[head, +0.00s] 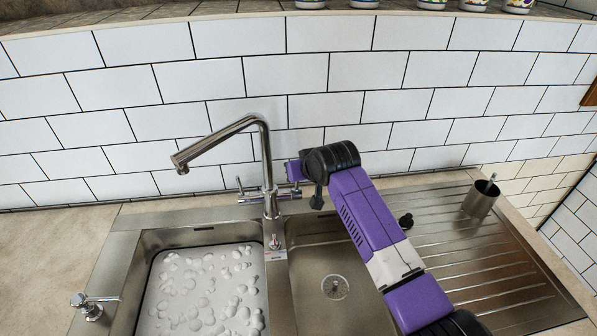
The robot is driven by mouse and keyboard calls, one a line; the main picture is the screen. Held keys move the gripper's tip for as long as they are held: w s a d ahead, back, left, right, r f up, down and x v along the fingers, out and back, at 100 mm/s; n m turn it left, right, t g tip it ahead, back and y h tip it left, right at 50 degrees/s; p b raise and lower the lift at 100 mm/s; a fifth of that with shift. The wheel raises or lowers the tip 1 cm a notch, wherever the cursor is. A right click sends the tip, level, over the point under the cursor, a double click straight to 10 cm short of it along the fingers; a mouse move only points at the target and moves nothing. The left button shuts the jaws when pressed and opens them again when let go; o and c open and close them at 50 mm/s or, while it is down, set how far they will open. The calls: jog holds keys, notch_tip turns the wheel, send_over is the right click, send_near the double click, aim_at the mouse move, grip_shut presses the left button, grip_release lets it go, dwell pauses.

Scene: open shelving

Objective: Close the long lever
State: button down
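A chrome faucet (267,165) stands behind the sink, with its spout reaching out to the left. A thin lever (241,188) sticks up on the left side of its body. Another handle (291,194) sits on the right side, close to my arm. I cannot tell for sure which one is the long lever. My gripper (317,201) points down just right of the right handle. It is dark and small here, so its fingers cannot be made out. A gap seems to show between it and the handle.
The left basin (207,236) holds foamy water. The right basin (337,260) looks empty. A small chrome fixture (88,304) with a side arm is at the front left. A metal cup (480,199) stands on the ribbed drainboard (490,262). A tiled wall (330,108) closes off the back.

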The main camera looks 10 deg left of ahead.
dwell(0.4)
jog(key=c, duration=1.5)
grip_release()
jog(key=shift+w, duration=0.1)
jog(key=v, duration=0.7)
jog(key=shift+s+d+r+b, duration=0.1)
jog(key=shift+s+r+b, duration=0.2)
jog(key=shift+b, duration=0.1)
